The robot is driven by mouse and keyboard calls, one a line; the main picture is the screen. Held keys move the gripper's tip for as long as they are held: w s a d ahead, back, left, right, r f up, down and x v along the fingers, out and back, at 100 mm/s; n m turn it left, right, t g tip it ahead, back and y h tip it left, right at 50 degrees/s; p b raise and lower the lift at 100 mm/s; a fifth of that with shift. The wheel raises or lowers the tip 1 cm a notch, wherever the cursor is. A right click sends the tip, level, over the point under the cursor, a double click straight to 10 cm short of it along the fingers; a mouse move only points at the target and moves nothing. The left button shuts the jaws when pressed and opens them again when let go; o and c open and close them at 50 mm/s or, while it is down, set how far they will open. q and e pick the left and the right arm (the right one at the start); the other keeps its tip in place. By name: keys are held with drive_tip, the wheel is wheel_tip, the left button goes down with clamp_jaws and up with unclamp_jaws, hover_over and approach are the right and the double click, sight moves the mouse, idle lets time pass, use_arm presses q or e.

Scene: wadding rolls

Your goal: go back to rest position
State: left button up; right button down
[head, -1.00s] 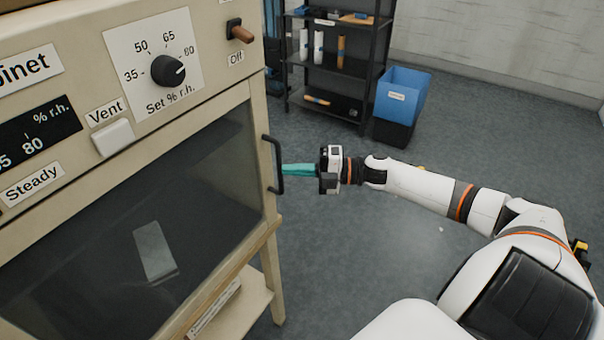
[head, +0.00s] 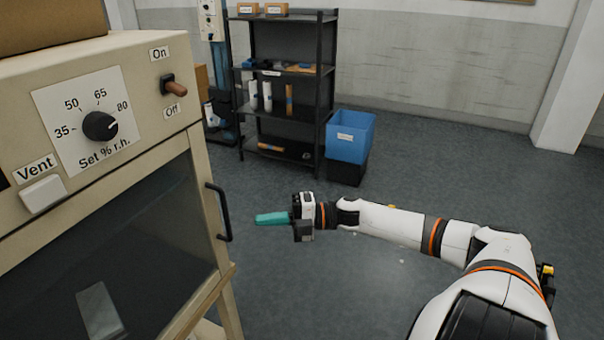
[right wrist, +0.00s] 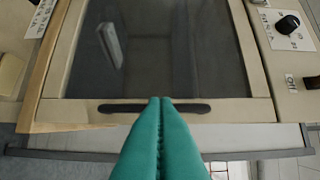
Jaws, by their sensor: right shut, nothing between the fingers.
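My right gripper (head: 272,218) has teal fingers that are pressed together with nothing between them. It points left at the cabinet's black door handle (head: 219,212), with a clear gap between fingertips and handle in the head view. In the right wrist view the teal fingers (right wrist: 160,110) are also together, and the handle (right wrist: 190,107) shows behind their tips. The beige cabinet (head: 205,160) stands at the left with its dark-windowed door (head: 120,230) shut. My left gripper is not in view.
A black shelf rack (head: 285,105) with rolls on it stands at the back wall. A blue bin (head: 350,137) sits on a black one beside it. The cabinet front carries a dial (head: 100,126) and a brown switch (head: 174,87). The grey floor around my right arm is clear.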

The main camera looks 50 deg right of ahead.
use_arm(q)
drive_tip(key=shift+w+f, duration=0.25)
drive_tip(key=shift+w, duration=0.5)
use_arm(e)
drive_tip(key=v, duration=0.6)
drive_tip(key=shift+d, duration=0.4)
